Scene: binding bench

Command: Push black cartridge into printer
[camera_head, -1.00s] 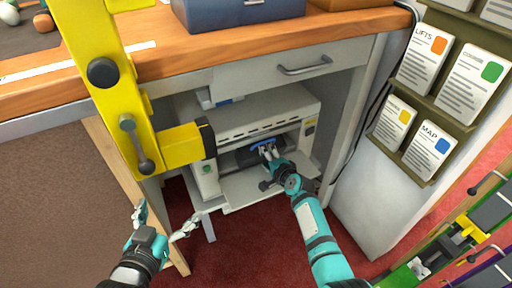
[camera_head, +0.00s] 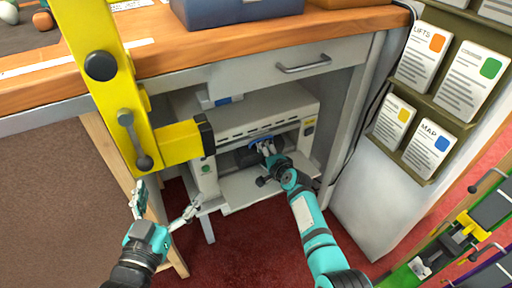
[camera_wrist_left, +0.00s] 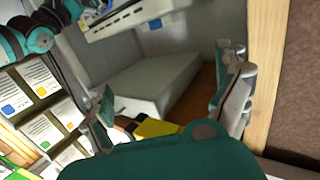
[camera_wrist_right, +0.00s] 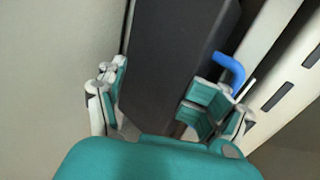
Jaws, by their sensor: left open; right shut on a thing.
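The white printer (camera_head: 270,108) stands on a low shelf under the bench, its front flap (camera_head: 245,190) folded down. My right gripper (camera_head: 265,150) is at the printer's front opening, above the flap. In the right wrist view its fingers are shut on the black cartridge (camera_wrist_right: 170,45), one on each side of the dark body. A blue handle (camera_wrist_right: 232,73) shows beside the right finger; it also shows at the opening in the head view (camera_head: 259,138). How deep the cartridge sits is hidden. My left gripper (camera_head: 167,198) is open and empty, left of the printer.
A drawer (camera_head: 290,68) and the wooden bench top (camera_head: 185,48) are above the printer. A wooden leg (camera_head: 120,160) stands at the left, near my left gripper. A rack with cards (camera_head: 427,148) is at the right. Red carpet (camera_head: 240,245) lies free in front.

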